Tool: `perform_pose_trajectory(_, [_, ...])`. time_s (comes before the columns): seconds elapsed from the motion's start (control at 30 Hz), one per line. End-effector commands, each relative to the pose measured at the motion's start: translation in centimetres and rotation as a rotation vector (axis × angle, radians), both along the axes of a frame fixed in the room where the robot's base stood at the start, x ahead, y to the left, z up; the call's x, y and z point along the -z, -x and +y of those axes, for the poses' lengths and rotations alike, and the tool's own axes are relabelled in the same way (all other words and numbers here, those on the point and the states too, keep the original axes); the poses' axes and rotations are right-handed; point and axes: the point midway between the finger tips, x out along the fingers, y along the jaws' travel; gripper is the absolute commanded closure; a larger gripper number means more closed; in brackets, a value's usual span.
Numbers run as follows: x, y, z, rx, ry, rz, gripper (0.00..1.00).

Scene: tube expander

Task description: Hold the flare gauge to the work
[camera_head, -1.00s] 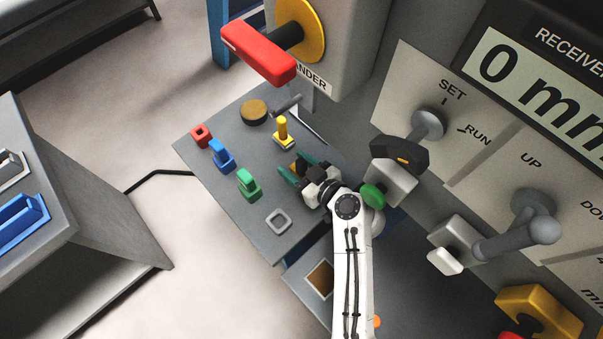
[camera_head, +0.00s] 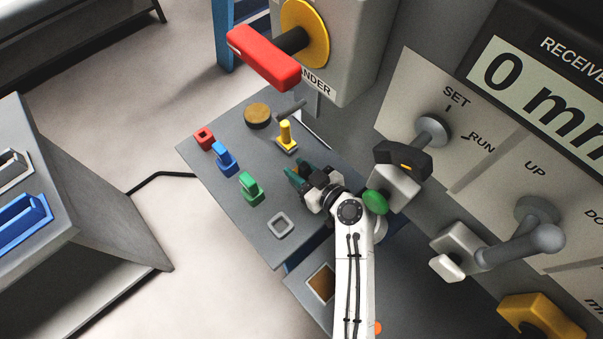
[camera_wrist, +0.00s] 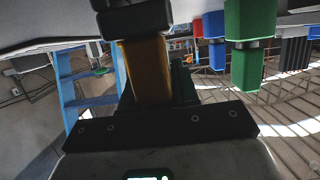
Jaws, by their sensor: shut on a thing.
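My gripper (camera_head: 294,177) is low over the grey bench, its teal fingers close together. In the wrist view a yellow-brown column with a dark block at its top (camera_wrist: 147,72) stands at the fingers, and a green finger (camera_wrist: 182,82) shows beside it. I take this column as the held piece; I cannot tell for sure that it is the flare gauge. In the head view the held piece is hidden by the fingers. The expander (camera_head: 350,50), with a red handle (camera_head: 263,58) on a yellow disc, stands at the bench's far end.
Red (camera_head: 204,139), blue (camera_head: 224,157) and green (camera_head: 251,187) pieces stand along the bench's left edge. A yellow upright piece (camera_head: 285,132), a brown disc (camera_head: 257,115) and an empty grey socket (camera_head: 280,225) are near. A lever panel (camera_head: 455,135) stands close to the right of my arm.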

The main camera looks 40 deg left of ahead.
Motion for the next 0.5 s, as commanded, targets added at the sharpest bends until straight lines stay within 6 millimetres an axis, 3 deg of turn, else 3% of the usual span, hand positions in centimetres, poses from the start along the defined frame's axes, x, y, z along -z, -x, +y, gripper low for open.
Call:
perform_pose_trajectory(0.23, [-1.9, 0.0, 0.0, 0.0, -0.002, -0.001, 1.0])
perform_pose_trajectory(0.5, [-1.4, 0.2, -4.5, 0.004, -0.001, 0.0, 1.0])
